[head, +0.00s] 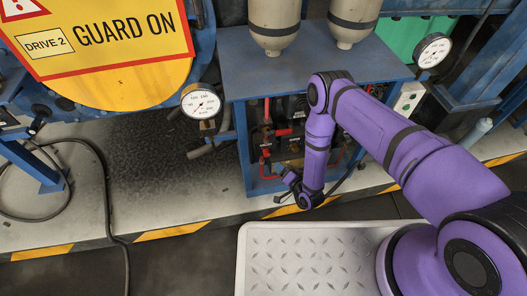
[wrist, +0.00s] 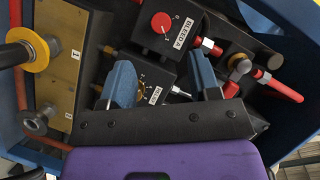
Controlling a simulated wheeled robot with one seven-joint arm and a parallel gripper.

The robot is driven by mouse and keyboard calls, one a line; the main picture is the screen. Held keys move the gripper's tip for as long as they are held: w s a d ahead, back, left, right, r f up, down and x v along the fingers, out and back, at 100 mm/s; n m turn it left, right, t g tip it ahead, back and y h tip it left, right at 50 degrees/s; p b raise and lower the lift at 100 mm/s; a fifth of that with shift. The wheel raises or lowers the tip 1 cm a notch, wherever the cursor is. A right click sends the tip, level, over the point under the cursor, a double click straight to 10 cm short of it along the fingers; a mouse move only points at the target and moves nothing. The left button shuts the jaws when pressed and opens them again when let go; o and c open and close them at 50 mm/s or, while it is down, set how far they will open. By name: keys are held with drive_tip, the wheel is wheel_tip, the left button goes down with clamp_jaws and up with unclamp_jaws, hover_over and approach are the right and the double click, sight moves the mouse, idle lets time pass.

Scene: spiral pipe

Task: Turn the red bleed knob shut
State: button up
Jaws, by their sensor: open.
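The red bleed knob (wrist: 162,22) is a round dial on a black block labelled BLEED A, at the top middle of the wrist view. My gripper (wrist: 163,76) shows two blue fingers, apart, with nothing held between them. The red knob is beyond the fingertips and does not touch them. A second black block with a brass-coloured dial (wrist: 146,90) shows between the fingers, partly hidden by the left one. In the head view my gripper (head: 288,180) is low at the front of the blue cabinet, and the red knob cannot be made out.
A red-handled valve (wrist: 277,85) is at the right of the wrist view. A brass plate (wrist: 68,60) with a yellow-ringed fitting is at the left. The blue cabinet (head: 300,75) frames the fittings closely. A pressure gauge (head: 201,101) stands left of it.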

sight(267, 156)
drive_tip(key=x, duration=1)
drive_tip(key=shift+w, duration=0.2)
drive_tip(key=shift+c, duration=0.3)
drive_tip(key=c, duration=0.9)
